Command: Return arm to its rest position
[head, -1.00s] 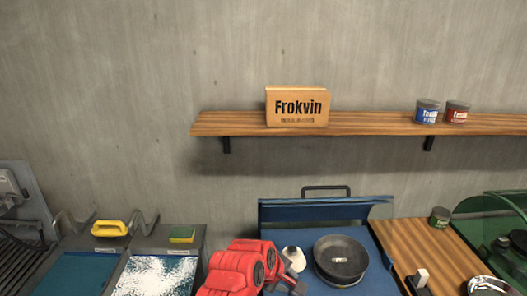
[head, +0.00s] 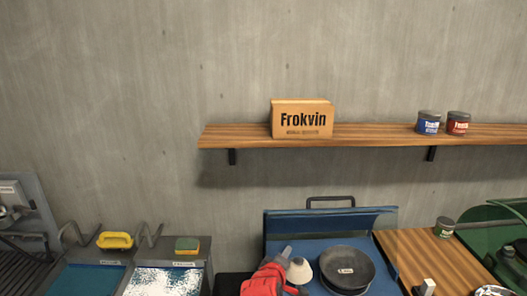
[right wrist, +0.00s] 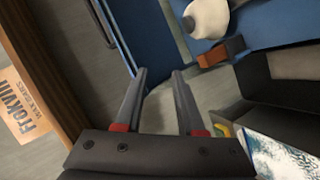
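My right arm shows as a red shape low in the middle of the head view, with the grey right gripper (head: 284,256) at its upper end. In the right wrist view the right gripper (right wrist: 160,75) has its two fingers apart, with nothing between them. A dark bowl (head: 345,270) sits on the blue surface (head: 318,251) to the right of my gripper, apart from it. A white rounded object (head: 299,271) lies between the gripper and the bowl; it also shows in the right wrist view (right wrist: 207,18). My left gripper is not in view.
A wooden shelf (head: 370,134) on the wall holds a Frokvin box (head: 302,120), a blue can (head: 428,123) and a red can (head: 458,123). At left are trays with a yellow-handled tool (head: 115,240) and a sponge (head: 187,245). A wooden counter (head: 425,262) stands at right.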

